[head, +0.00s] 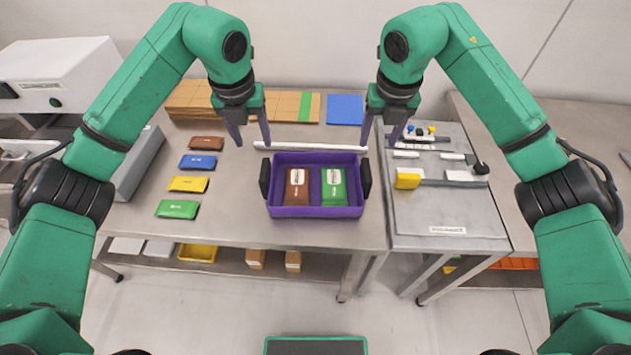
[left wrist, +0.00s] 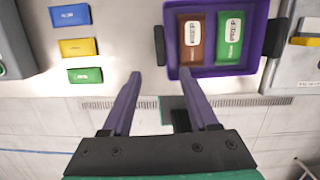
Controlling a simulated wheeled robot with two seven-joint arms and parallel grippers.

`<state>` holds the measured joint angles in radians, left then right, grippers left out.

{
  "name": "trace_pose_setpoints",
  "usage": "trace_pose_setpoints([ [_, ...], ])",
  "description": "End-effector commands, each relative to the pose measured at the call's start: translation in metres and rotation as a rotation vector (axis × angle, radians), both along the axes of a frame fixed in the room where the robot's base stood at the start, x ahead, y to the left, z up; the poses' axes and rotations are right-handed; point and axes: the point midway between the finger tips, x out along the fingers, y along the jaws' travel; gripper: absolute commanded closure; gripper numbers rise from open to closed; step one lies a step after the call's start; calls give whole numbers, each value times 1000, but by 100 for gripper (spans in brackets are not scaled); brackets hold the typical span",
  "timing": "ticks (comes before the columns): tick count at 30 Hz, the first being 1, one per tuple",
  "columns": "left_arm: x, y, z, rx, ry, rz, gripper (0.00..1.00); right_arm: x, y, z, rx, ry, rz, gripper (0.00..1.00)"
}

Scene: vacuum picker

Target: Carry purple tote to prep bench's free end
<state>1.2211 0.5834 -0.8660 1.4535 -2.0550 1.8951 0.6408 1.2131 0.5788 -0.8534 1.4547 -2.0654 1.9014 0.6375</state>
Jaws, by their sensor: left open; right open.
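The purple tote (head: 316,212) stands on the steel prep bench (head: 240,228), near its right end. It has a black handle on each short side and holds a brown packet (head: 297,190) and a green packet (head: 334,188). My left gripper (head: 252,143) is open and empty, above and behind the tote's left handle (head: 265,178). My right gripper (head: 380,143) is open and empty, above and behind the right handle (head: 366,177). Neither touches the tote. In the left wrist view, the tote (left wrist: 262,40) lies beyond the open fingers (left wrist: 157,85).
Brown, blue, yellow and green packets (head: 178,209) lie in a column on the bench's left. Behind are a white bar (head: 300,147), cardboard pieces (head: 285,106) and a blue sheet (head: 345,109). A grey station (head: 440,215) with fittings adjoins at right. Bare steel lies between packets and tote.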

Motion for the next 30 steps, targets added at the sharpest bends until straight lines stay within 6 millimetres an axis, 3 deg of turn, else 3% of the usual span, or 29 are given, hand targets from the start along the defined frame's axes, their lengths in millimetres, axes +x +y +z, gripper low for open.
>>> trace_pose_setpoints([
  [18,17,0,-116,-1,4,1,40,17,1,-116,2,5,0,40],
  [24,21,0,-136,-1,2,1,40,21,0,-136,1,3,-1,40],
  [30,22,0,-139,-1,0,0,40,22,0,-138,1,1,0,40],
])
